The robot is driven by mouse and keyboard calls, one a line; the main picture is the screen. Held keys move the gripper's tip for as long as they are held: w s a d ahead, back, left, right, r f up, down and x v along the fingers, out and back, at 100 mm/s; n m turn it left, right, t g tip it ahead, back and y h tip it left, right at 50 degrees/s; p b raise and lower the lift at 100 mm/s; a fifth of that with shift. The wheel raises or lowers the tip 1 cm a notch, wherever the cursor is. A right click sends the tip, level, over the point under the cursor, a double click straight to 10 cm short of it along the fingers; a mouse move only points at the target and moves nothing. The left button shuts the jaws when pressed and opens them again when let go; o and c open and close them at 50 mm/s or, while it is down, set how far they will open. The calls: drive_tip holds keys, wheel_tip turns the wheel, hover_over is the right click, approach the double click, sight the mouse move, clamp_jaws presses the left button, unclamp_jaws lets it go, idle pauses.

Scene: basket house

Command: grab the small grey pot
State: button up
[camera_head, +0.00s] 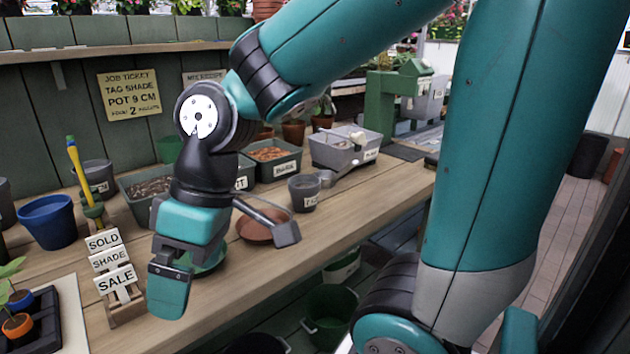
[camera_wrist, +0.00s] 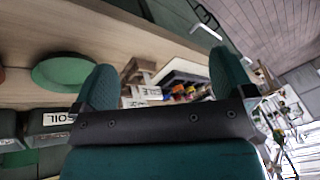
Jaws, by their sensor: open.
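A small grey pot (camera_head: 304,193) with a white label stands upright on the wooden bench, right of the terracotta saucer. Another grey labelled pot (camera_head: 95,176) stands at the back left, partly behind a yellow-handled tool. My gripper (camera_head: 180,277) is open and empty, pointing down near the bench's front edge, left of and nearer than the first pot and apart from both pots. In the wrist view my gripper (camera_wrist: 163,82) has its fingers spread wide with nothing between them. I cannot make out either grey pot in the wrist view.
A green saucer (camera_wrist: 68,70) is close beside my gripper. The sign rack (camera_head: 115,265) is just left of it. A scoop (camera_head: 285,232) lies over the terracotta saucer (camera_head: 258,228). Soil bins (camera_head: 150,203) stand behind. The bench (camera_head: 385,195) is clear at the right.

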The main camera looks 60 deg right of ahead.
drive_tip(key=w+d+r+m+t+p, duration=0.1)
drive_tip(key=w+d+r+p, duration=0.5)
drive_tip(key=d, duration=0.5)
drive_tip(key=s+d+r+t+h+p, duration=0.1)
drive_tip(key=d+r+p, duration=0.2)
drive_tip(key=d, duration=1)
drive_tip(key=s+d+r+t+h+p, duration=0.15)
drive_tip(key=d+p, duration=0.25)
drive_tip(key=d, duration=0.9)
approach(303, 184)
drive_tip(key=shift+w+a+f+m+p, duration=0.1)
drive_tip(key=shift+a+f+m+p, duration=0.25)
drive_tip(key=shift+a+f, duration=0.7)
drive_tip(key=shift+a+p+x, duration=0.2)
drive_tip(key=shift+p+x, duration=0.45)
drive_tip(key=shift+x, duration=2.5)
drive_tip(key=shift+s, duration=0.2)
drive_tip(key=c, duration=0.9)
